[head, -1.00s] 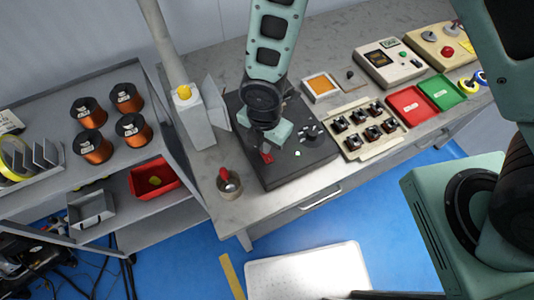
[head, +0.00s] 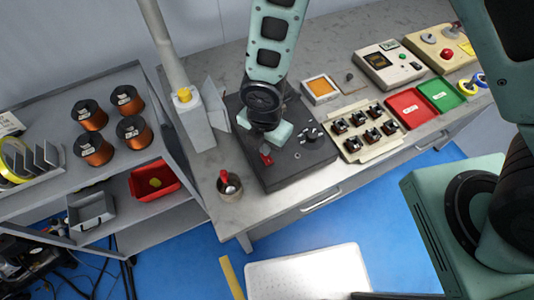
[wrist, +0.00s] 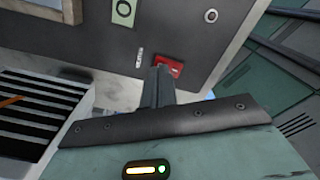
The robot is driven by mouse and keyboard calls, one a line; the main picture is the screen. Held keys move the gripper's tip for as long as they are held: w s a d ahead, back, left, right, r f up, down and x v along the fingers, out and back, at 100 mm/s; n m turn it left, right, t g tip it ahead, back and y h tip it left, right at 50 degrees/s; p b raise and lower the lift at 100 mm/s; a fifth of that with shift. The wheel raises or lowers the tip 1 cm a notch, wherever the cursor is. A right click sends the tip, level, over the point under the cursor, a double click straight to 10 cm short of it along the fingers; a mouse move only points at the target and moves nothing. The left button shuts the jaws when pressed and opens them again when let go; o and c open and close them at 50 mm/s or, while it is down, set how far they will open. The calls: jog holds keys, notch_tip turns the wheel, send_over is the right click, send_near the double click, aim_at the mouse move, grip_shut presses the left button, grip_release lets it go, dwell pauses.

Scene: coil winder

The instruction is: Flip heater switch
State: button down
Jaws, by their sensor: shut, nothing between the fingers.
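A red switch (wrist: 172,66) sits in a grey panel in the wrist view, beside a small white label. In the head view a small red part (head: 265,157) shows on top of the dark machine (head: 302,172), close to my gripper; I take it for the same switch. My gripper (wrist: 158,74) is shut and empty. Its fingertips are at the left edge of the switch and cover part of it. I cannot tell whether they touch it. In the head view my wrist hides the fingers, and the switch's position cannot be read.
A grey post (head: 196,118) with a yellow top is at the left. A cup with a red-handled tool (head: 229,186) stands at the bench's front-left corner. A tray of small parts (head: 366,134) lies to the right.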

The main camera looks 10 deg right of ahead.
notch_tip(320, 180, up, 6)
jog(key=p, duration=0.4)
jog(key=shift+f, duration=0.15)
dwell(0.5)
